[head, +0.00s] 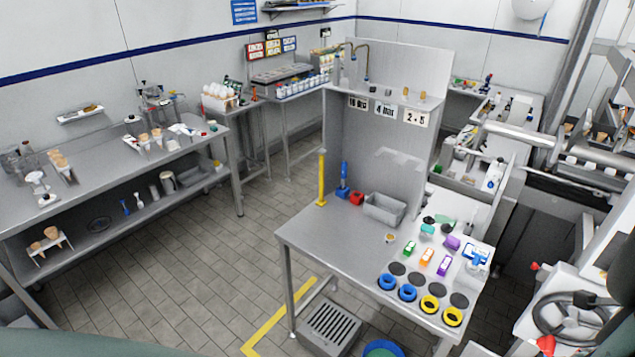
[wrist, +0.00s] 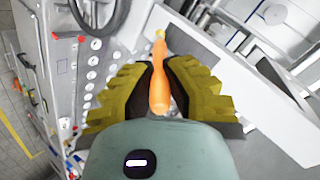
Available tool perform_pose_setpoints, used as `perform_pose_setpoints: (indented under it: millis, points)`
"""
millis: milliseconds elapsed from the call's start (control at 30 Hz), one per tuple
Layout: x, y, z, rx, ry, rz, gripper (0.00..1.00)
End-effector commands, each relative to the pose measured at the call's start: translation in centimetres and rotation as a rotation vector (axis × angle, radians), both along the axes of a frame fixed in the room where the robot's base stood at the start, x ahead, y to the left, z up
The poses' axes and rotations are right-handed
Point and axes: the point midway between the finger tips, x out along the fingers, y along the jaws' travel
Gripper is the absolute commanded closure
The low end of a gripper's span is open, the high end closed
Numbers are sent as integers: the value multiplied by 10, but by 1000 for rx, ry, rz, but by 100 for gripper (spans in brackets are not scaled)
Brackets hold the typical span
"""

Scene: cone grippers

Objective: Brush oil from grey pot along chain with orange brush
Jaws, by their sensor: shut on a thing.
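My gripper (wrist: 159,78) has yellow ridged fingers and is shut on the orange brush (wrist: 159,94). The brush's handle lies between the fingers and points up the wrist view, with a small yellowish part at its far end. Its bristles cannot be made out. My gripper does not show in the head view. I cannot pick out the grey pot or the chain with certainty in either view.
A steel table (head: 318,240) with a grey bin (head: 385,208), blue and yellow rings and small coloured boxes stands in the middle. A dark looped hose (head: 540,312) lies at the right. Light machine housings crowd the wrist view. The tiled floor (head: 200,270) is open at left.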

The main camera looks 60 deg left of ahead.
Motion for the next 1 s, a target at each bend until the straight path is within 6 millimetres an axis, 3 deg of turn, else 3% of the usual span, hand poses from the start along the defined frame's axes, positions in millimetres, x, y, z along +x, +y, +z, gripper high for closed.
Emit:
perform_pose_setpoints:
  millis: [1000]
  points:
    - [15,6,3,0,-2,2,100]
